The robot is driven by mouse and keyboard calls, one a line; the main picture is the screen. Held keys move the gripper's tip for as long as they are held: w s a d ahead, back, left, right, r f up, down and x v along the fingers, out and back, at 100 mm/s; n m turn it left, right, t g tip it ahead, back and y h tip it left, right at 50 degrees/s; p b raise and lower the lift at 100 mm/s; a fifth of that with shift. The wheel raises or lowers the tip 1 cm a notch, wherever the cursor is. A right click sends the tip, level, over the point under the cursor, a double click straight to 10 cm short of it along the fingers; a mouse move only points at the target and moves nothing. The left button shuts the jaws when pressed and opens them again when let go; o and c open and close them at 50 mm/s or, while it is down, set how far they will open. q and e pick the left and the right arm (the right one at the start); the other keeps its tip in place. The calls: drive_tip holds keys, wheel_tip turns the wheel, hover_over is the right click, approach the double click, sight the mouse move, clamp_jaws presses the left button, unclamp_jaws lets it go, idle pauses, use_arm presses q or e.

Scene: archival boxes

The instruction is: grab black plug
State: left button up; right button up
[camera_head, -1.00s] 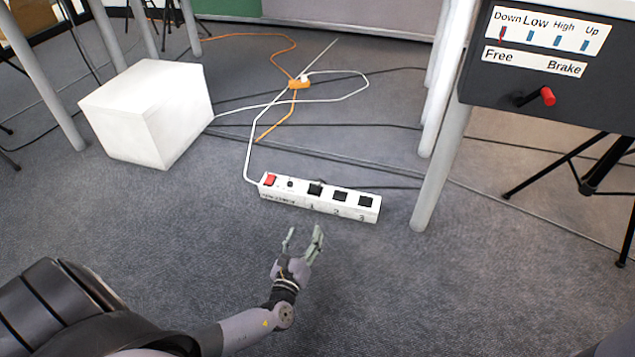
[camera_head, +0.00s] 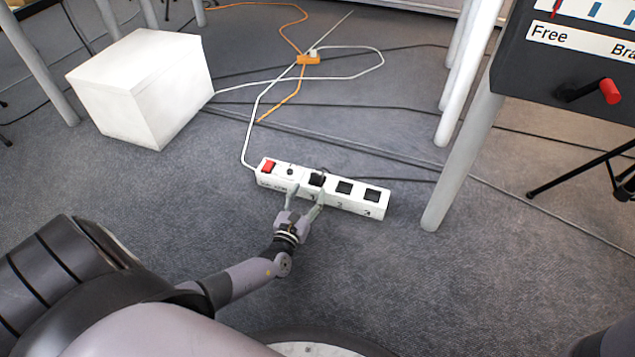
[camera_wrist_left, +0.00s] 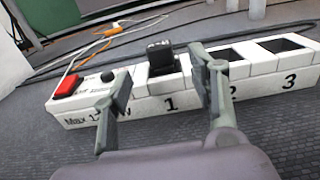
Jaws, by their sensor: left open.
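The black plug (camera_head: 317,179) sits in socket 1 of a white power strip (camera_head: 356,204) on the floor. In the left wrist view the plug (camera_wrist_left: 161,57) stands up from the socket, between and beyond my fingers. My left gripper (camera_head: 304,192) is open at the near side of the strip, with its fingertips at the strip's front edge. In the left wrist view the two fingers (camera_wrist_left: 160,90) stand either side of the number 1, with nothing between them that I can see gripped. My right gripper is not in view.
A red switch (camera_head: 268,166) is at the strip's left end. A white box (camera_head: 140,85) stands at the left. A table leg (camera_head: 462,150) and a black control panel (camera_head: 565,75) are at the right. Cables and an orange connector (camera_head: 308,59) lie behind.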

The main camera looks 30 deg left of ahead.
sight(316, 178)
use_arm(q)
drive_tip(key=b+x, duration=0.1)
drive_tip(key=x, duration=0.2)
drive_tip(key=b+x, duration=0.2)
drive_tip(key=x, duration=0.2)
drive_tip(key=shift+b, duration=0.4)
drive_tip(key=shift+w+a+r, duration=0.1)
drive_tip(key=shift+w, duration=0.45)
drive_tip(key=shift+r, duration=0.1)
drive_tip(key=shift+c, duration=0.4)
clamp_jaws()
